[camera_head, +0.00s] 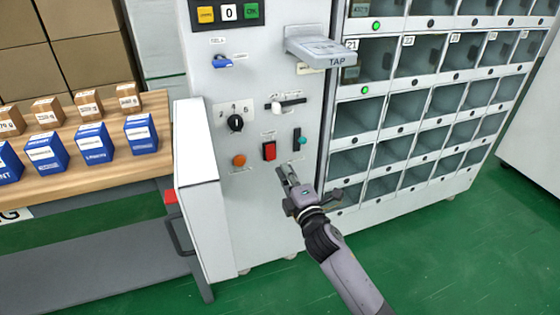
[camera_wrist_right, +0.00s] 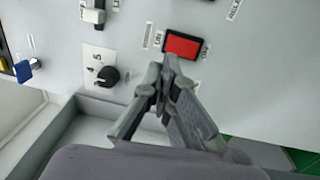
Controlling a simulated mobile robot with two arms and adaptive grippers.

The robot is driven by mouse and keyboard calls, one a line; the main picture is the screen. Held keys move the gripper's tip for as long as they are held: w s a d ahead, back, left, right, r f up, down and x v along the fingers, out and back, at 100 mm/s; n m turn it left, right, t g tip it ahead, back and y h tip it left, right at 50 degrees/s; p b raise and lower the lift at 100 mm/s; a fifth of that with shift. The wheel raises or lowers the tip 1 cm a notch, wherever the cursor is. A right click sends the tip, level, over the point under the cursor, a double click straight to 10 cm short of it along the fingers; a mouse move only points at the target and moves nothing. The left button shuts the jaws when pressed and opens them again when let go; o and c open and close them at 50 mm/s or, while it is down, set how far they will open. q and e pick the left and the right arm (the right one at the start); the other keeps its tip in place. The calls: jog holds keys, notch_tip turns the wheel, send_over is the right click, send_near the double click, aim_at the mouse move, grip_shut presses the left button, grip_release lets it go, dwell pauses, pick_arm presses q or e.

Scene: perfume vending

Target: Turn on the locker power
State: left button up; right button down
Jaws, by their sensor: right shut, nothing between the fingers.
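The locker's control panel (camera_head: 250,195) is a white upright face. A red rectangular switch in a black frame (camera_head: 269,151) sits on its lower part; it also shows in the wrist view (camera_wrist_right: 183,46). Small labels beside it are too blurred to read fully. My right gripper (camera_head: 285,173) is shut and empty, with its fingertips just below and slightly right of the red switch in the head view. In the wrist view my right gripper's tips (camera_wrist_right: 170,65) overlap the switch's lower edge; contact cannot be told. My left gripper is not in view.
A black rotary knob (camera_head: 235,122), an orange button (camera_head: 239,160), a white lever (camera_head: 289,103), a teal-topped switch (camera_head: 298,140) and a blue key (camera_head: 222,61) are nearby. A card reader marked TAP (camera_head: 320,52) juts out above. Compartments (camera_head: 405,107) stand right; a boxed-goods table (camera_head: 85,180) left.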

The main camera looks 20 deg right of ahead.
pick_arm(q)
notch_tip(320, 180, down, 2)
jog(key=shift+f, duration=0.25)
pick_arm(e)
jog(key=s, duration=0.3)
jog(key=shift+s+d+r, duration=0.1)
jog(key=shift+s+r, duration=0.2)
jog(key=shift+s, duration=0.1)
